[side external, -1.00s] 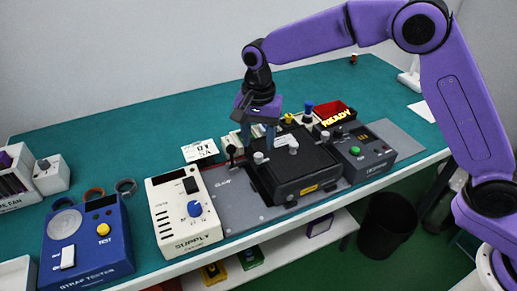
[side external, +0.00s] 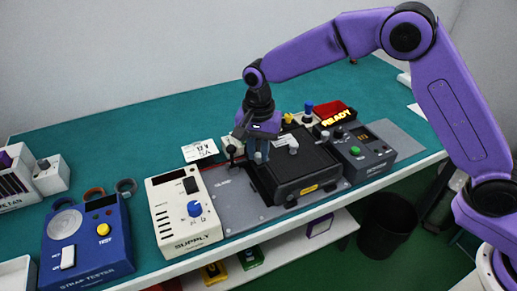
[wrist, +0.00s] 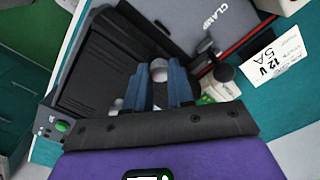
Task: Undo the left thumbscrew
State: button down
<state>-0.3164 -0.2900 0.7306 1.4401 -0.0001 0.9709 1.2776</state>
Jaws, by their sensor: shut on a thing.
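The left thumbscrew (side external: 258,158) is a pale grey knob on the near-left part of a black ribbed box (side external: 318,160). My gripper (side external: 262,150) points down over it, and its blue fingers are shut on it. In the wrist view the round thumbscrew top (wrist: 159,70) shows between the two fingertips, and the fingers hide its sides. A second pale thumbscrew (side external: 293,147) stands to the right on the same box, clear of my fingers.
A black-knobbed clamp lever (side external: 231,150) stands close left of my gripper. The grey plate (side external: 232,200) marked CLAMP lies under the box. A white SUPPLY unit (side external: 180,222) is left, and a dark unit with a green button (side external: 355,151) is right.

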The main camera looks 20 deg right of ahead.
jog(key=shift+n, duration=0.3)
jog(key=n, duration=0.3)
jog(key=shift+n, duration=0.3)
jog(key=n, duration=0.4)
jog(key=shift+n, duration=0.3)
jog(key=n, duration=0.4)
jog(key=shift+r+n, duration=0.1)
jog(key=shift+n, duration=2.4)
jog(key=c, duration=1)
grip_release()
